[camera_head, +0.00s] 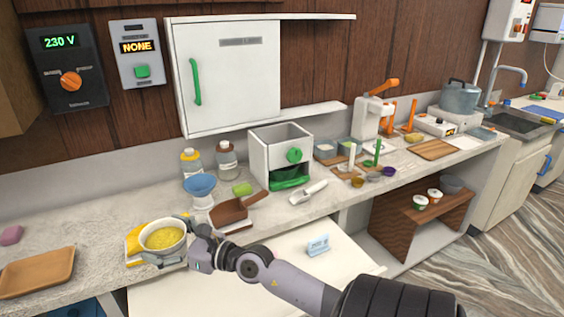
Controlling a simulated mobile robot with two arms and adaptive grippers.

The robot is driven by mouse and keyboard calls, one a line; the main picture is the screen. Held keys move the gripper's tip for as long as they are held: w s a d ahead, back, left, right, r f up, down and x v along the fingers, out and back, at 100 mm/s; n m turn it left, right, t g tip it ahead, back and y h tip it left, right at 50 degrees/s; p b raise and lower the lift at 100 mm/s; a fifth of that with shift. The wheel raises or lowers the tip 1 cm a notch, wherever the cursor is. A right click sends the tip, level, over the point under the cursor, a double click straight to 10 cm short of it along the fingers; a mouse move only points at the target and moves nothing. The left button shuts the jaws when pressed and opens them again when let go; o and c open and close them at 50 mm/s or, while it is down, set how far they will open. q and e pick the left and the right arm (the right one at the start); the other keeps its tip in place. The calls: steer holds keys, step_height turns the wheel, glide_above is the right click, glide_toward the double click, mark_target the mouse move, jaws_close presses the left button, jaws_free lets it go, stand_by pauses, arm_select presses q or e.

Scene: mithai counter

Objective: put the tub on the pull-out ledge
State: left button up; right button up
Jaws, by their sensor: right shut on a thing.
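A round white tub (165,237) with yellow, grainy contents is at the left front edge of the counter, upright. My right gripper (172,256) is shut on it, with its fingers around the tub's near and right sides. I cannot tell whether the tub touches the counter. The pull-out ledge (270,274), a flat white board, sticks out below the counter's front edge, to the right of the tub. Part of the ledge is hidden behind my right arm. My left gripper is not in view.
A yellow item (133,243) lies against the tub's left.

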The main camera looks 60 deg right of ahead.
steer(key=shift+s+d, duration=0.4)
steer(key=shift+d, duration=0.1)
step_height(320, 180, down, 20)
steer(key=b, duration=0.6)
steer(key=shift+a, duration=0.1)
steer(key=shift+b, duration=0.3)
